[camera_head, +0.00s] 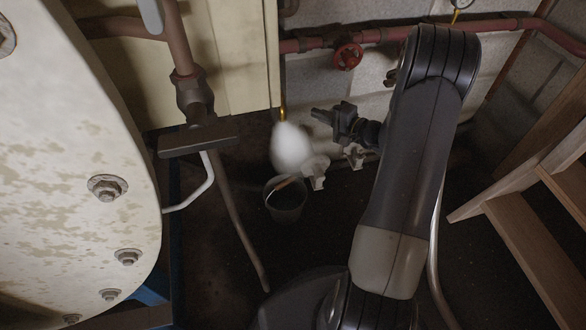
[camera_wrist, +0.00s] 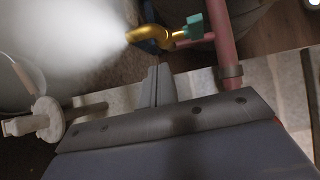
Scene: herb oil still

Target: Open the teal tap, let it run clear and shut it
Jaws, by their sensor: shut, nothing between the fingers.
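The teal tap handle (camera_wrist: 194,27) sits on a brass spout (camera_wrist: 150,34), beside a red-brown pipe. A dense white cloud of steam spreads from the spout's mouth in the wrist view (camera_wrist: 65,35). In the head view the cloud (camera_head: 290,147) hangs below the brass spout (camera_head: 283,112), above a dark bucket (camera_head: 285,205). The teal handle cannot be made out in the head view. My gripper (camera_head: 316,113) is to the right of the spout there. In the wrist view its fingers (camera_wrist: 158,72) are shut and empty, just below the tap and apart from the handle.
A red handwheel (camera_head: 347,56) sits on the red pipe along the back wall. A large pale vessel (camera_head: 70,170) fills the left, with a dark lever bar (camera_head: 198,139) beside it. Wooden steps (camera_head: 530,220) stand at right. A white fitting (camera_wrist: 42,120) is left of my fingers.

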